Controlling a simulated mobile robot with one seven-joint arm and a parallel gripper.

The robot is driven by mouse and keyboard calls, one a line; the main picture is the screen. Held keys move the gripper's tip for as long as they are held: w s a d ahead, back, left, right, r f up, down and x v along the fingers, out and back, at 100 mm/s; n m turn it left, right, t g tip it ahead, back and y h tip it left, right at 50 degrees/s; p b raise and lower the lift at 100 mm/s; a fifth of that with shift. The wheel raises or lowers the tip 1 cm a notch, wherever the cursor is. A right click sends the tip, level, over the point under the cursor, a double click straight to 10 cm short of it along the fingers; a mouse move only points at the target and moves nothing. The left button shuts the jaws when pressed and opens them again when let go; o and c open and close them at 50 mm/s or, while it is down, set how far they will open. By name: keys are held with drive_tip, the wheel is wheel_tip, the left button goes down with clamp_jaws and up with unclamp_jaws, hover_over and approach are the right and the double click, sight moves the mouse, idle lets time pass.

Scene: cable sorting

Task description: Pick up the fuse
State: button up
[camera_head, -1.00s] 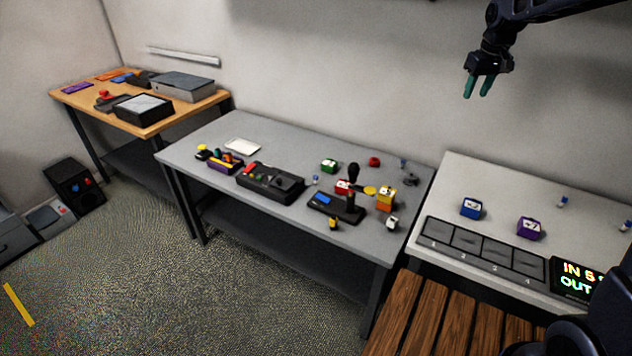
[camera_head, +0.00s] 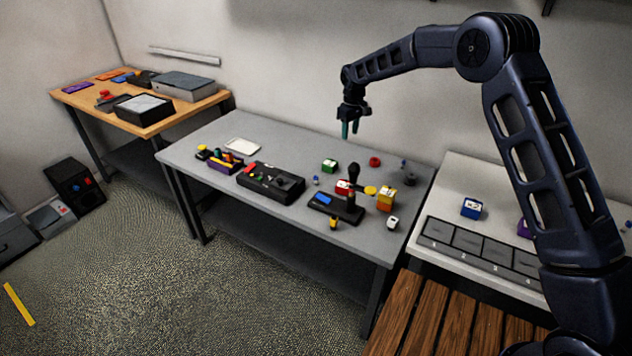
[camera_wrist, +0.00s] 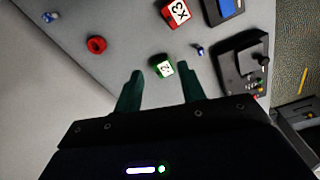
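Small blue-and-silver pieces look like fuses, though I cannot tell for certain. One (camera_head: 315,181) lies on the grey table beside a black device and also shows in the wrist view (camera_wrist: 200,49), right of the fingers. Another bluish piece (camera_head: 404,163) is near the table's back right; it seems to be the one at the upper left of the wrist view (camera_wrist: 50,17). My gripper (camera_head: 350,133) is above the back of the grey table, fingers pointing down.
A white table with a blue cube (camera_head: 471,208) and numbered pads stands right. A wooden table stands left.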

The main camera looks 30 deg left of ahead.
drive_tip(key=n, duration=0.2)
hover_over(316, 176)
wheel_tip(316, 176, down, 12)
drive_tip(key=shift+d+r, duration=0.1)
drive_tip(key=shift+r, duration=0.05)
drive_tip(key=shift+f, duration=5.45)
clamp_jaws()
